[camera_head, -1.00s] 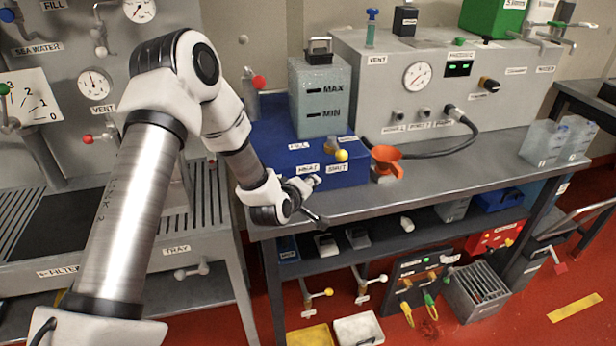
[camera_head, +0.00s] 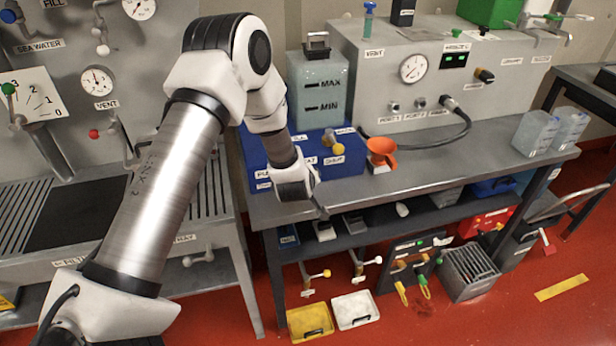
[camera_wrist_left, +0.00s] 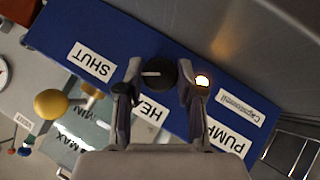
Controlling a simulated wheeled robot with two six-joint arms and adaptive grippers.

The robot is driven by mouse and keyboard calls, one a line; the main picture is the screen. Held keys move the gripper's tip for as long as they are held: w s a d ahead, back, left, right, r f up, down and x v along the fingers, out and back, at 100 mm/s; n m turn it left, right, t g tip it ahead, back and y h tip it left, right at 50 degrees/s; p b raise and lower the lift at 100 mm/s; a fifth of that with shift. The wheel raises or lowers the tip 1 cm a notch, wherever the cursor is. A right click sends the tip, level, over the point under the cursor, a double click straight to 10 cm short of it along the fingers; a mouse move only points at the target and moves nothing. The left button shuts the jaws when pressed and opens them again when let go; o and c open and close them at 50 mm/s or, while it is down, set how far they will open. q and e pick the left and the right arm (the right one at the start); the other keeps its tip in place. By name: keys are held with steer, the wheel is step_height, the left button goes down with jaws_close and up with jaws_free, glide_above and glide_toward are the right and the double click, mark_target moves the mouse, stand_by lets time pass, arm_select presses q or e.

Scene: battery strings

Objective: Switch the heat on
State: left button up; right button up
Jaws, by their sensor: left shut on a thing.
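The blue box (camera_head: 347,168) stands on the grey bench and carries the labels HEAT, SHUT and PUMP in the left wrist view. A round black knob (camera_wrist_left: 158,74) with a pale pointer line sits on it beside the HEAT label (camera_wrist_left: 150,108). My left gripper (camera_wrist_left: 160,68) is shut on this knob, one finger on each side. A small lamp (camera_wrist_left: 203,80) next to the right finger glows bright yellow-white. In the head view my left wrist hides the knob and most of the gripper. My right gripper is in neither view.
A translucent tank (camera_head: 318,92) marked MAX and MIN stands behind the box. A yellow ball handle (camera_head: 338,148) sticks out nearby. An orange funnel (camera_head: 382,152) stands right of the box. The bench top (camera_head: 455,160) further right is clear up to two clear containers (camera_head: 550,132).

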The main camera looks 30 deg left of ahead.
arm_select(q)
steer(key=o, duration=0.8)
steer(key=shift+o, duration=0.2)
steer(key=v, duration=1.2)
